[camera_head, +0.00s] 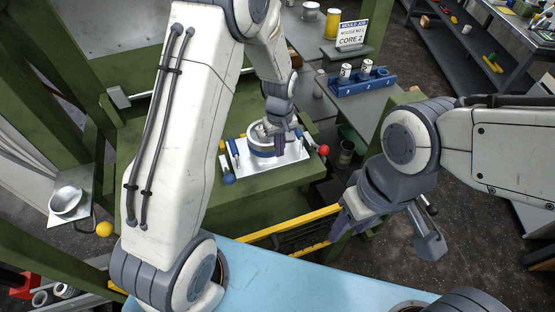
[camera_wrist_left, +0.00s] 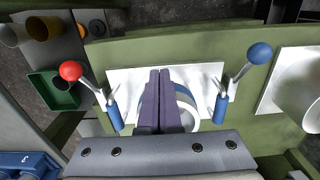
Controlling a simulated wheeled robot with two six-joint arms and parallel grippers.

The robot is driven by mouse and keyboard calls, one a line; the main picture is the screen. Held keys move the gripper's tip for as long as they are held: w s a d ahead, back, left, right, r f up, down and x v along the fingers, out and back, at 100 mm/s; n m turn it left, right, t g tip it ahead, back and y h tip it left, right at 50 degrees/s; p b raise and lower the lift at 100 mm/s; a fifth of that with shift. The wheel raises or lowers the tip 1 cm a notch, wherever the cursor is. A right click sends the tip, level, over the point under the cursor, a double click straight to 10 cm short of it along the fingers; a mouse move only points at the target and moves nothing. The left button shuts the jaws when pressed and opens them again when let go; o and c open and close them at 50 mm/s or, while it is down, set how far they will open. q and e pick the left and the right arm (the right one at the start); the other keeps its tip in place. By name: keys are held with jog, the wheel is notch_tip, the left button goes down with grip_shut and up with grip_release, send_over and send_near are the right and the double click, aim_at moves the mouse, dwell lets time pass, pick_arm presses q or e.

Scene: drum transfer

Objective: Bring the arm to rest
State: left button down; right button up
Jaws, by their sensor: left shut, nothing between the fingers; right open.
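My left gripper (camera_head: 283,150) reaches over the green bench, at a round white drum with a blue band (camera_head: 260,148). In the left wrist view its purple fingers (camera_wrist_left: 160,82) are shut together with nothing between them. They cover part of the drum (camera_wrist_left: 186,104), so I cannot tell whether they touch it. The drum sits on a white plate (camera_head: 287,155) between two clamps with blue handles, one with a red ball (camera_head: 323,150) and one with a blue ball (camera_wrist_left: 260,54). My right gripper (camera_head: 387,236) is open and empty, right of the yellow rail.
A yellow rail (camera_head: 290,222) runs between the green bench (camera_head: 240,200) and the light-blue surface (camera_head: 300,275). A blue rack (camera_head: 362,84) with white cylinders and a "CORE 2" sign (camera_head: 352,35) stand behind. A silver bowl (camera_head: 66,201) sits at left.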

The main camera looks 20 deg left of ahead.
pick_arm(q)
jog(key=shift+r, duration=1)
jog(key=s+d+r+m, duration=0.6)
jog(key=s+d+r, duration=0.2)
jog(key=s+r, duration=0.1)
jog(key=s+d+r+m, duration=0.1)
jog(key=s+m, duration=0.3)
jog(key=s, duration=0.4)
jog(key=s+r+m+h, duration=0.1)
jog(key=s+r+m, duration=0.3)
jog(key=s, duration=0.5)
jog(key=shift+s+d+m, duration=0.15)
jog(key=shift+d+m, duration=0.25)
